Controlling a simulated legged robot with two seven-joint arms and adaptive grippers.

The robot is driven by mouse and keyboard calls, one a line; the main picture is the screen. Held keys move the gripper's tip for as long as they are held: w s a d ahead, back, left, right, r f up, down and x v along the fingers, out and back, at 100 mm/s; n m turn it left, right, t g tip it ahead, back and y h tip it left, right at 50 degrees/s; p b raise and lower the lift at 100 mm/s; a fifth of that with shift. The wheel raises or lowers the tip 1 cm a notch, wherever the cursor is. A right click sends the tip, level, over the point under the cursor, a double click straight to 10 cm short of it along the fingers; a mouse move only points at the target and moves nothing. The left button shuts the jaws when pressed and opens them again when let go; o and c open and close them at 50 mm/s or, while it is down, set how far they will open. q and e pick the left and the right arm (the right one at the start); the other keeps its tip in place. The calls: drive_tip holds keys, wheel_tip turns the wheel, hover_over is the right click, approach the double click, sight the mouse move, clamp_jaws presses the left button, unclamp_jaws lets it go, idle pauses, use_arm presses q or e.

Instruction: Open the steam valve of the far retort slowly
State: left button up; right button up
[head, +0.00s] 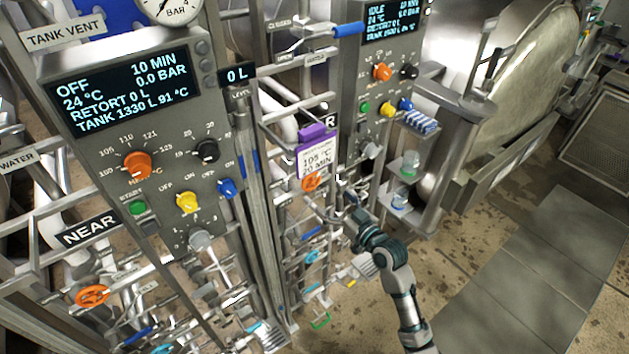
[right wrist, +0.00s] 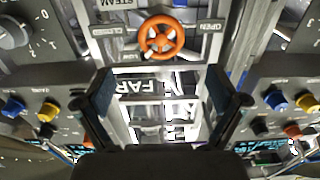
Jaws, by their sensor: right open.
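The far retort's steam valve is an orange handwheel (right wrist: 162,38). In the right wrist view it sits between the CLOSED plate (right wrist: 108,31) and the OPEN plate (right wrist: 211,27), with a STEAM plate above and a FAR plate (right wrist: 150,87) below. In the head view an orange wheel (head: 311,182) shows just below a white card. My right gripper (head: 341,203) is close to it, at its lower right. In the right wrist view my right gripper (right wrist: 160,76) is open and empty, its fingers apart and the wheel beyond the tips. My left gripper is out of view.
The near panel (head: 130,110) reads OFF; the far display (head: 391,22) reads IDLE. Another orange handwheel (head: 93,296) is on the near side. Pipes and levers crowd around the wheels. Small jars (head: 410,163) stand on a shelf right of the far panel. Floor at right is clear.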

sight(313, 183)
drive_tip(key=x, duration=1)
drive_tip(key=shift+w+a, duration=0.1)
drive_tip(key=shift+a, duration=0.1)
drive_tip(key=shift+d, duration=0.1)
drive_tip(key=c, duration=1.1)
